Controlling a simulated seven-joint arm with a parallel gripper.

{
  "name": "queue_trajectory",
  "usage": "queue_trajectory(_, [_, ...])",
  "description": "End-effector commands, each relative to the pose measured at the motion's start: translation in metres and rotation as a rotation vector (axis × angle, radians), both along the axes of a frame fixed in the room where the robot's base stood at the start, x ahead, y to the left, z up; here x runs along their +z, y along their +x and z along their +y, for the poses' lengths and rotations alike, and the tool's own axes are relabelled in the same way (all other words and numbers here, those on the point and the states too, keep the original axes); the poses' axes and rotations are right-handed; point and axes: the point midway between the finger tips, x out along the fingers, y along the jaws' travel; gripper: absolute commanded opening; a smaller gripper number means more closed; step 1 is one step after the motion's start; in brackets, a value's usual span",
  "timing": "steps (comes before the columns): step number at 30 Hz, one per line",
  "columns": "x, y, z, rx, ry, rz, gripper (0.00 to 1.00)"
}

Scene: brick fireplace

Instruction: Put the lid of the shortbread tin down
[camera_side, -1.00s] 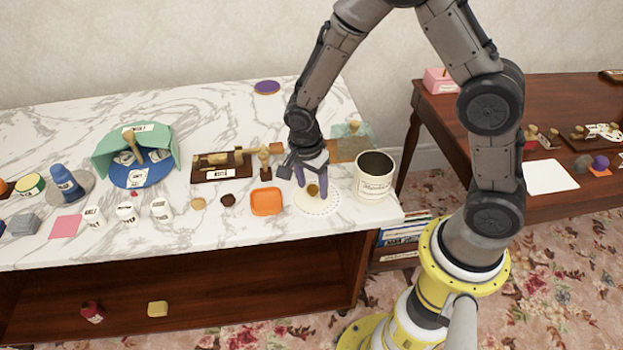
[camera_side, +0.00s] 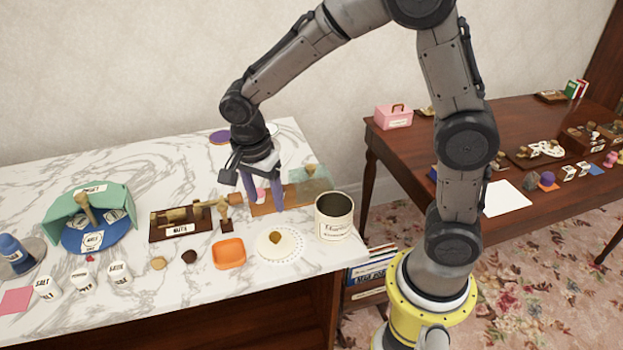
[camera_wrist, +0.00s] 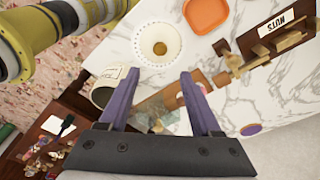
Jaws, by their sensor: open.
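The shortbread tin (camera_side: 335,218) is an open cream canister with dark lettering, upright near the right end of the marble counter. It also shows in the wrist view (camera_wrist: 103,97). The cream lid (camera_side: 266,243) with a brown knob lies flat, knob up, on a round white dotted mat left of the tin. The lid shows at the top of the wrist view (camera_wrist: 160,33). My gripper (camera_side: 265,205), with two purple fingers, is open and empty, above and behind the lid and apart from it. Its fingers (camera_wrist: 160,75) frame no held object.
An orange dish (camera_side: 229,253) stands left of the lid. A wooden board (camera_side: 262,207) with a pale glassy piece lies behind. A wooden rack (camera_side: 165,232) with a label and a small wooden stand (camera_side: 228,222) are further left. The counter's front edge is close to the lid.

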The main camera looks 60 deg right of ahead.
Motion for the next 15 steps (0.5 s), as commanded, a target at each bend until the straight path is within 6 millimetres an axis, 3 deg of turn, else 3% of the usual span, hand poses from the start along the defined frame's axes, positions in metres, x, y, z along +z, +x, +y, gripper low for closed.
queue_trajectory(5, [0.031,-0.019,-0.008,0.180,0.022,-0.040,0.65])
queue_trajectory(9, [0.067,-0.053,-0.017,0.465,0.027,-0.097,0.65])
queue_trajectory(15, [0.102,-0.109,-0.027,0.904,-0.032,-0.185,0.65])
